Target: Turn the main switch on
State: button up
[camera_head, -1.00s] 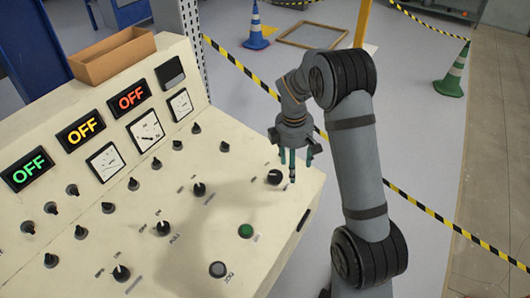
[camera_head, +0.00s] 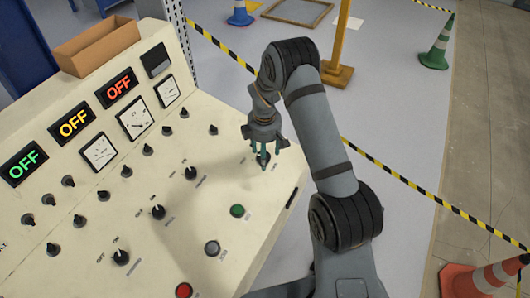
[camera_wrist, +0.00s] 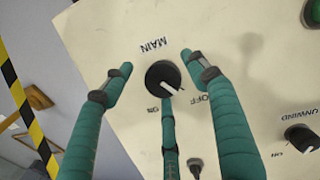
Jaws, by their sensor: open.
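The main switch is a round black knob (camera_wrist: 160,73) with a white pointer line, on the cream panel beside the printed word MAIN. Its pointer faces the lower right, toward the OFF mark; the ON mark is below the knob. In the head view the knob (camera_head: 262,160) is near the panel's right edge, partly hidden by my fingers. My gripper (camera_head: 266,147) is open above it. In the wrist view its green fingers (camera_wrist: 158,75) are spread around the knob, with one finger just below it. I cannot tell whether any finger touches it.
The console (camera_head: 225,130) carries several other knobs, a green button (camera_head: 237,211), a red button (camera_head: 184,290) and three lit OFF displays. The unwind knob (camera_wrist: 300,137) is right of the main switch. Barrier tape and cones stand beyond the console.

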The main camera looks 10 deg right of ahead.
jog(key=shift+c, duration=1.3)
jog(key=shift+s+f, duration=0.1)
jog(key=c, duration=0.7)
jog(key=shift+c, duration=0.6)
